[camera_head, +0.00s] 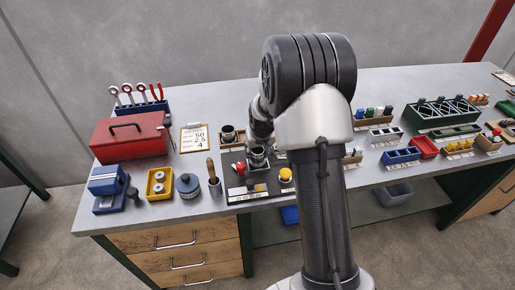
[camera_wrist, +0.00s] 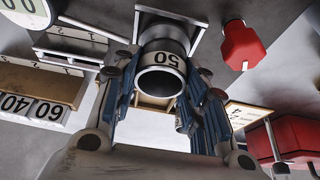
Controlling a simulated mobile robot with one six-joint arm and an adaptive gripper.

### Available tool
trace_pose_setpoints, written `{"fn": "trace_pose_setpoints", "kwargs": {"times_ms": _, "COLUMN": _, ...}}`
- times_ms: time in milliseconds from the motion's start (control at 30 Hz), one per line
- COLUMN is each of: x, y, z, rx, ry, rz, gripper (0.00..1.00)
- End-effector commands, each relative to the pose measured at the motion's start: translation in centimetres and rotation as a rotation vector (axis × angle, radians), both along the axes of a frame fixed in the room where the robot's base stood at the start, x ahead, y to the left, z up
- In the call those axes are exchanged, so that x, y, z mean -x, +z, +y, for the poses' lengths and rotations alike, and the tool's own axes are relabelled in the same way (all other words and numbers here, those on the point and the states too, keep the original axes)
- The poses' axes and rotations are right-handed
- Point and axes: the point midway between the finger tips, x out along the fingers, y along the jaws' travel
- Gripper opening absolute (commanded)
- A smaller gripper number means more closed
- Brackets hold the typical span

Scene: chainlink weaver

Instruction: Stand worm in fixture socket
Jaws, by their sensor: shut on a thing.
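A grey metal cylinder marked 50, which I take to be the worm (camera_wrist: 165,57), sits between the fingers of my gripper (camera_wrist: 168,100) in the wrist view. Its round open mouth faces the camera. My gripper is shut on it. In the head view a metal cylinder, seemingly the same one (camera_head: 258,160), is at the dark fixture plate (camera_head: 262,187), beside a red knob (camera_head: 240,168). My arm hides most of the gripper there. The socket is hidden, and I cannot tell whether the worm's lower end is in it.
A red toolbox (camera_head: 130,136) stands at the back left, with a clipboard (camera_head: 194,138) beside it. A wooden holder (camera_head: 231,143) is close behind the plate. A wooden-handled tool in a cup (camera_head: 214,183) and a yellow button (camera_head: 286,175) are near. Several bins stand to the right.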

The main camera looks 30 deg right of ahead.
Motion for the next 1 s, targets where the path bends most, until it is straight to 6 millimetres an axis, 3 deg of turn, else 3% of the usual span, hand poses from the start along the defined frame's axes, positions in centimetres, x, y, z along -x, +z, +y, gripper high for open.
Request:
{"fn": "trace_pose_setpoints", "kwargs": {"times_ms": 400, "x": -0.08, "y": -0.49, "z": -0.02, "rx": 0.001, "ry": 0.000, "rz": -0.003, "gripper": 0.03}}
{"fn": "trace_pose_setpoints", "kwargs": {"times_ms": 433, "x": -0.08, "y": -0.49, "z": -0.02, "rx": 0.001, "ry": 0.000, "rz": -0.003, "gripper": 0.42}}
{"fn": "trace_pose_setpoints", "kwargs": {"times_ms": 767, "x": -0.03, "y": -0.57, "z": -0.01, "rx": 0.000, "ry": 0.000, "rz": -0.001, "gripper": 0.63}}
{"fn": "trace_pose_setpoints", "kwargs": {"times_ms": 1000, "x": 0.06, "y": -0.69, "z": 0.02, "rx": -0.001, "ry": 0.000, "rz": 0.002, "gripper": 0.63}}
